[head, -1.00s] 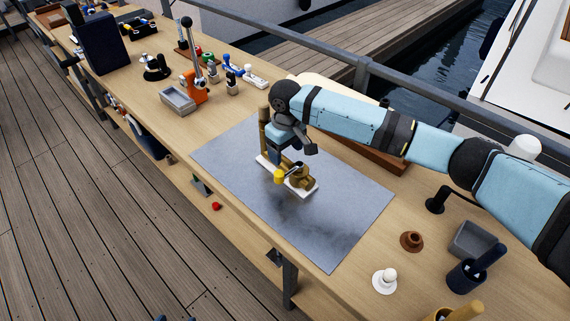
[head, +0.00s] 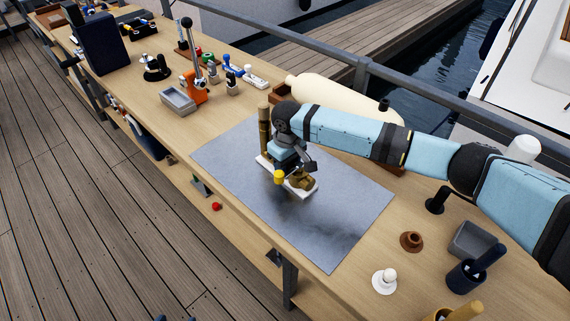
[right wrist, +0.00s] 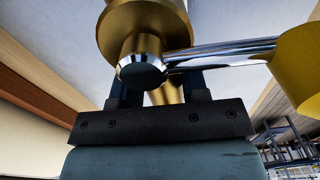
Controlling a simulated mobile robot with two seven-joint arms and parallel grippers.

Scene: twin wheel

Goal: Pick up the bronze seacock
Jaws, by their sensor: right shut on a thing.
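The bronze seacock (head: 302,183) is at the white board on the grey mat, with its yellow lever end (head: 279,177) toward the front edge. My right gripper (head: 292,168) is low over it and hides much of its body. In the right wrist view, the fingers (right wrist: 160,90) are shut around a bronze part below the wide flange (right wrist: 140,25). A chrome lever with a yellow grip (right wrist: 303,68) crosses to the right. I cannot tell whether the seacock touches the board. My left gripper is not in view.
A tall bronze tube (head: 264,128) stands just left of the gripper. A large cream cylinder (head: 340,102) lies behind my right arm. The grey mat (head: 335,225) is bare at the front right. An orange lever tool (head: 194,88) and a grey tray (head: 177,99) stand farther left.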

